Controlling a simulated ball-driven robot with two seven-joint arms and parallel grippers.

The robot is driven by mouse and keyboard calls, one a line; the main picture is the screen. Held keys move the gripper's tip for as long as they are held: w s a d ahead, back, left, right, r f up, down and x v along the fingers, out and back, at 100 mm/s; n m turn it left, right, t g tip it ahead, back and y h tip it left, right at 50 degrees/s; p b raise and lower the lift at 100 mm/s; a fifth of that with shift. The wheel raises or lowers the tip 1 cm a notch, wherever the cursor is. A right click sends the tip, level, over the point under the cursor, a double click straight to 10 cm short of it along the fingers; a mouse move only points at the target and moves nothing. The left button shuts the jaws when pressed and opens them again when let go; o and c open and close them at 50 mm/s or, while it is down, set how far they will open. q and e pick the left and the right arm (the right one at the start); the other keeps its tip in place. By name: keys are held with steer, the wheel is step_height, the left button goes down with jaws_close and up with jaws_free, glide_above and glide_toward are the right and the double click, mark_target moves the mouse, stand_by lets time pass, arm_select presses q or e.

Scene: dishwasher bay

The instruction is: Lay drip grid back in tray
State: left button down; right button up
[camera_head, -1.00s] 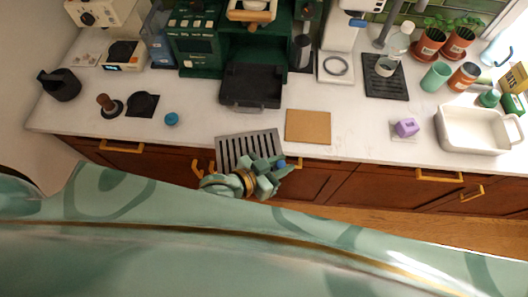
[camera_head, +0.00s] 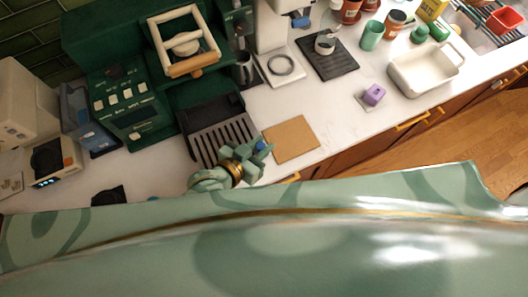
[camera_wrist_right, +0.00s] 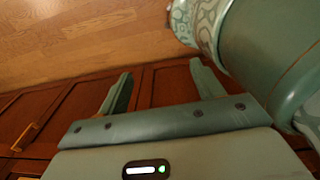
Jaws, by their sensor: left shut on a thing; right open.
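The drip grid (camera_head: 220,139) is a dark grey slatted plate. My left gripper (camera_head: 258,152) is shut on its near right part in the head view. The grid overlaps the front of the black drip tray (camera_head: 209,104), which stands at the foot of the green coffee machine. The tray's rear part shows behind the grid. I cannot tell whether the grid touches the tray or is held above it. My right gripper (camera_wrist_right: 160,82) is open and empty in the right wrist view, in front of the brown cabinet doors.
The green coffee machine (camera_head: 125,100) rises behind the tray. A brown mat (camera_head: 291,139) lies right of the grid.

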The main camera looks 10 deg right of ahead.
mark_target(244, 123)
arm_select(q)
steer(key=w, duration=0.1)
steer(key=w+a+f+b, duration=0.1)
steer(key=w+a+b, duration=0.1)
steer(key=shift+w+f, duration=0.2)
steer(key=shift+f, duration=0.05)
steer(key=w+b, duration=0.1)
steer(key=w, duration=0.1)
steer(key=w+a+b, duration=0.1)
steer(key=w, duration=0.1)
steer(key=w+b, duration=0.2)
steer(key=shift+a+r, duration=0.1)
steer(key=shift+a, duration=0.25)
steer(key=shift+f+b, duration=0.35)
steer(key=shift+f, duration=0.25)
arm_select(e)
step_height(244, 123, down, 7)
steer(key=a, duration=0.1)
steer(key=shift+a+f, duration=0.15)
steer(key=shift+a, duration=0.25)
steer(key=shift+a+r, duration=0.25)
arm_select(q)
steer(key=shift+f, duration=0.2)
arm_select(e)
steer(key=shift+f, duration=0.15)
steer(key=shift+d, duration=0.1)
arm_select(q)
steer(key=c, duration=1.1)
jaws_free()
steer(key=shift+s, duration=0.1)
